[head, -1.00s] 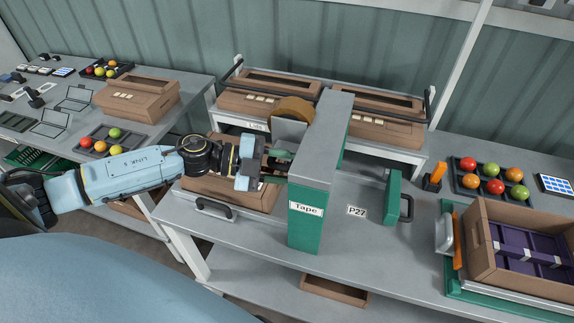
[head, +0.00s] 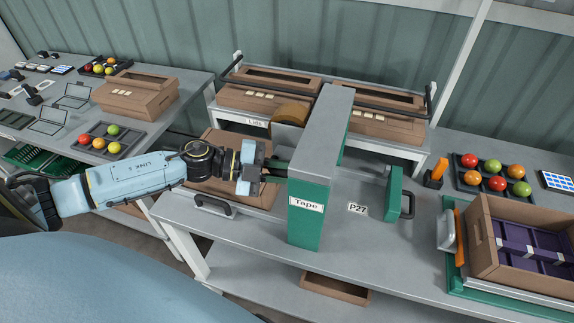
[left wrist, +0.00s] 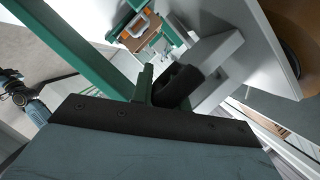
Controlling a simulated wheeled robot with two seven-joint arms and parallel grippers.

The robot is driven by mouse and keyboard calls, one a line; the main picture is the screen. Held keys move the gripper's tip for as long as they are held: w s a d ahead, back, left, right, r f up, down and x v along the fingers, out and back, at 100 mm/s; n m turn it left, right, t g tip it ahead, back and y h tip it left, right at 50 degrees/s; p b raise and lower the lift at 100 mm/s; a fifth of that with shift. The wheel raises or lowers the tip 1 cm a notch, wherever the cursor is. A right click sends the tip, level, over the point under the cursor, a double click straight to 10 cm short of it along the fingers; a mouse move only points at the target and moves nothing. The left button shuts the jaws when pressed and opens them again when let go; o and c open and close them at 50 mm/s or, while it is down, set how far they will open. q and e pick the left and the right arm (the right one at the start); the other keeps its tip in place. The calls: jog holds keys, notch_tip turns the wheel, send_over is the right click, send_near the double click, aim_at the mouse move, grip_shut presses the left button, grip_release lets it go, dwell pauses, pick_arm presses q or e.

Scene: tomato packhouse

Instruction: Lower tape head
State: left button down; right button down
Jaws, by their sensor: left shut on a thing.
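The tape machine (head: 311,222) is a green and grey post with an overhead arm, labelled "Tape". Its tape head, a grey plate (head: 286,138) with a brown tape roll (head: 294,112), hangs on the post's left side. My left gripper (head: 272,172) is at the head's lower front, left of the post. In the left wrist view it is shut on a dark handle (left wrist: 178,85); the post partly hides this grip in the head view. A brown carton (head: 228,186) lies below and behind the gripper. Part of my right arm (left wrist: 20,92) shows small in the wrist view, its fingers unclear.
A green stop with a black handle (head: 397,195) stands right of the post. An open carton (head: 482,250) with purple contents is at far right, near a fruit tray (head: 459,183). Two lid boxes (head: 262,95) (head: 380,122) sit on the rear shelf.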

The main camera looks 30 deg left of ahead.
pick_arm(q)
notch_tip(320, 180, down, 3)
jog(key=shift+s+b, duration=0.1)
jog(key=shift+b, duration=0.2)
pick_arm(e)
jog(key=shift+f, duration=0.6)
pick_arm(q)
jog(key=c, duration=1.4)
grip_release()
jog(key=shift+o, duration=0.2)
jog(key=v, duration=1.3)
jog(key=shift+a, duration=0.2)
pick_arm(e)
jog(key=shift+r, duration=0.2)
